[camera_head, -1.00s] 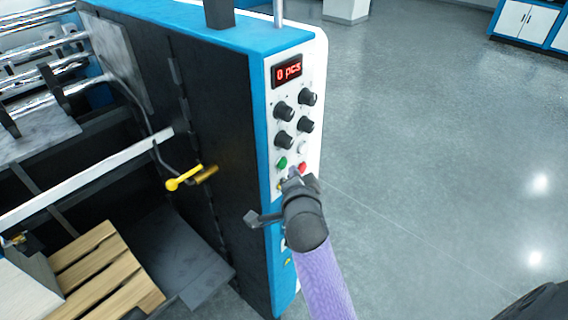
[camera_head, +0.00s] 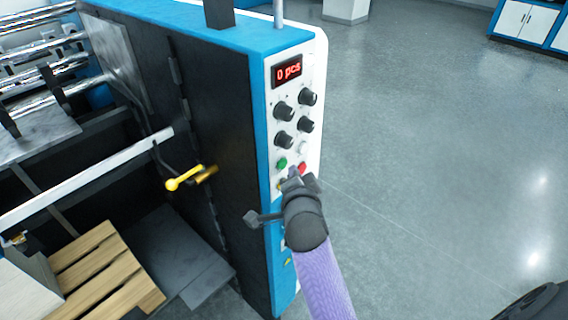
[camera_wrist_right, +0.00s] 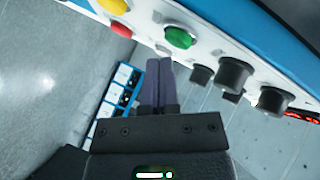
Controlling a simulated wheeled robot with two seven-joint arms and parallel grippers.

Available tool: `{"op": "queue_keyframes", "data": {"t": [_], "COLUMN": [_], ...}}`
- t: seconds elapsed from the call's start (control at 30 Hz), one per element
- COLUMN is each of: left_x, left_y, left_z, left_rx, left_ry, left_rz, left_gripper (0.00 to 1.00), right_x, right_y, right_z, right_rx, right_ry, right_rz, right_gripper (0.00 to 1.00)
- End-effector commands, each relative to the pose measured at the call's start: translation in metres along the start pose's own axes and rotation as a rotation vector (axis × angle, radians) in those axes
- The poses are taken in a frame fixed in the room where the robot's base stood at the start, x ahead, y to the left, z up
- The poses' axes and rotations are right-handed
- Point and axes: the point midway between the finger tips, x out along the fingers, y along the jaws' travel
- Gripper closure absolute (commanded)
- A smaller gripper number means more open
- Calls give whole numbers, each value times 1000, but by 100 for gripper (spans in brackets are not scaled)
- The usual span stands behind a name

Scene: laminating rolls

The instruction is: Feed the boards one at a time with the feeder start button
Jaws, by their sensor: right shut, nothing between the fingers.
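The machine's control panel (camera_head: 308,130) has a green button (camera_head: 282,163) and a red button (camera_head: 301,168) below several black knobs. Its red display (camera_head: 287,71) reads "0 pcs". My right gripper (camera_head: 291,177) is shut and empty, its fingertips just below these buttons. In the right wrist view the closed fingers (camera_wrist_right: 157,82) point at the panel, near the green button (camera_wrist_right: 179,38) and a white one; I cannot tell whether they touch it. A pale block, perhaps the boards (camera_head: 24,284), shows at lower left.
A yellow-handled lever (camera_head: 186,178) sticks out from the machine's dark side. A wooden pallet (camera_head: 100,275) lies low on the left, below a white rail (camera_head: 85,180).

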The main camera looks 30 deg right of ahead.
Motion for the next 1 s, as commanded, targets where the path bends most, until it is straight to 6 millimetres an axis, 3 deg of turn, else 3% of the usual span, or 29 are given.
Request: {"op": "queue_keyframes", "data": {"t": [1.0], "left_x": [7], "left_y": [0], "left_z": [0], "left_rx": [0], "left_ry": [0], "left_rz": [0], "left_gripper": [100], "right_x": [10], "right_y": [-7], "right_z": [7], "right_rx": [7], "right_ry": [2], "right_rz": [2], "right_gripper": [100]}}
